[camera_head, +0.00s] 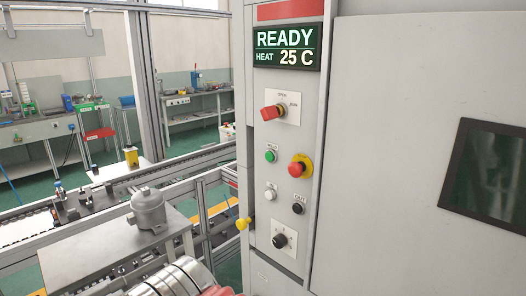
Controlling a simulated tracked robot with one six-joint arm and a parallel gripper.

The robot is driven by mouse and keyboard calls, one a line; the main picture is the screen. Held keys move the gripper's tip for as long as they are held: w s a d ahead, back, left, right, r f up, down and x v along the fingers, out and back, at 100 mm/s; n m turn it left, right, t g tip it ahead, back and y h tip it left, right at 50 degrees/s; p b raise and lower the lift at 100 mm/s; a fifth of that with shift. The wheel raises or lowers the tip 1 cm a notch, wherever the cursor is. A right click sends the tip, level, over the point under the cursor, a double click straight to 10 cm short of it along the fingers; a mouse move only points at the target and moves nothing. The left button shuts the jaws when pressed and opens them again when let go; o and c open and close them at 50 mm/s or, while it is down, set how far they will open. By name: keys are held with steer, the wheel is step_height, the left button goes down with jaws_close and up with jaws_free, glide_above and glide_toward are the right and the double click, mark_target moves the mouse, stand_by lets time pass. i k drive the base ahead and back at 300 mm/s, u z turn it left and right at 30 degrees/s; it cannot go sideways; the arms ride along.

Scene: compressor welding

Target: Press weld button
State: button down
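The control panel (285,265) is a tall grey column in the middle of the head view. Its display (287,47) reads READY, HEAT 25 C. Below are a red rotary switch (272,112), a green button (270,156) and a red mushroom button (299,167) on a yellow ring. Lower are a white button (270,195), a black button (297,208) and a black rotary knob (280,241). The small labels are too blurred to tell which is the weld button.
A grey cabinet door (390,140) with a dark window (487,170) stands right of the panel. A grey metal compressor part (149,212) sits on a metal table (75,266) at lower left. A yellow knob (243,223) sticks out beside the panel. Conveyor rails and workbenches lie behind.

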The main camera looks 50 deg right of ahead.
mark_target(268, 156)
steer(key=u, duration=0.05)
steer(key=i, duration=1)
steer(key=z, duration=0.05)
